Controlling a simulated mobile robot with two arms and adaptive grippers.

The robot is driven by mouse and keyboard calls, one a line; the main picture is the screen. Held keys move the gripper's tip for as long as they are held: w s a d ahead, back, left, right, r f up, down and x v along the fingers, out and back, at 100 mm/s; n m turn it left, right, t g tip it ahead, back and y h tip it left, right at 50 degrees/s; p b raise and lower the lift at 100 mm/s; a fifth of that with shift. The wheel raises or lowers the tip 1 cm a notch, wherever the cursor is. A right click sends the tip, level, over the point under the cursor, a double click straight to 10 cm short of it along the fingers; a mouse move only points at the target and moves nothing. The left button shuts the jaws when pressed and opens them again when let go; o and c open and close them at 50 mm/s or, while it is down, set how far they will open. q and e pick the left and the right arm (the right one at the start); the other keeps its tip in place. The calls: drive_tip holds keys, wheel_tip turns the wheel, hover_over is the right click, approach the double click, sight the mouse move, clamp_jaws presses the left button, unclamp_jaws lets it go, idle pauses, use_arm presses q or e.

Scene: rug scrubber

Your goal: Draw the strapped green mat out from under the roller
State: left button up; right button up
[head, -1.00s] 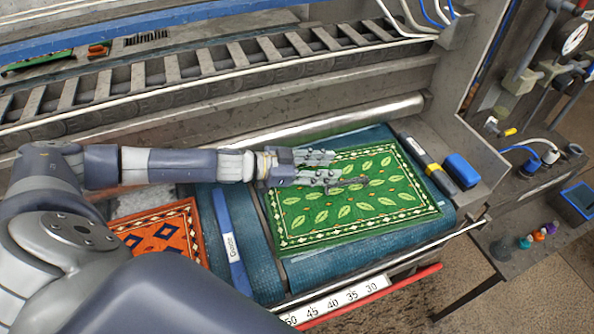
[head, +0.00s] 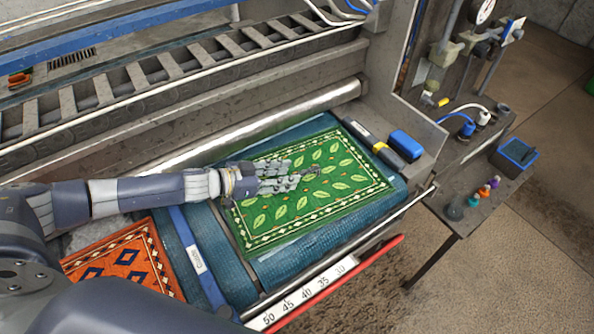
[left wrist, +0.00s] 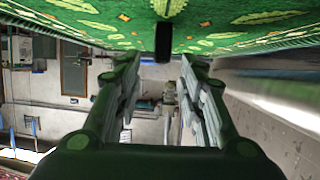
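The green mat (head: 335,205), with a leaf pattern and pale border, lies flat on the teal belt (head: 285,270). The metal roller (head: 290,117) runs behind it; a teal strip shows between them. I cannot make out a strap on the mat. My left gripper (head: 293,177) is over the mat's left and middle part, fingers pointing right. In the left wrist view my left gripper (left wrist: 162,90) has its fingers apart with nothing visible between them, and the mat (left wrist: 230,25) fills the top edge. Whether the fingers touch the mat is unclear. My right gripper is out of view.
An orange mat (head: 125,265) lies left, past a blue labelled bar (head: 195,258). A yellow-and-grey bar (head: 372,143) and a blue block (head: 405,146) sit at the right end. A numbered scale (head: 300,300) and red rail (head: 335,284) edge the front. A side table (head: 485,222) holds small bottles.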

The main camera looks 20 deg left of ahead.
sight(301, 173)
use_arm(q)
drive_tip(key=x, duration=0.5)
drive_tip(key=shift+w+d+f+p, duration=0.1)
drive_tip(key=shift+w+d+p, duration=0.15)
drive_tip(key=shift+p, duration=0.1)
clamp_jaws()
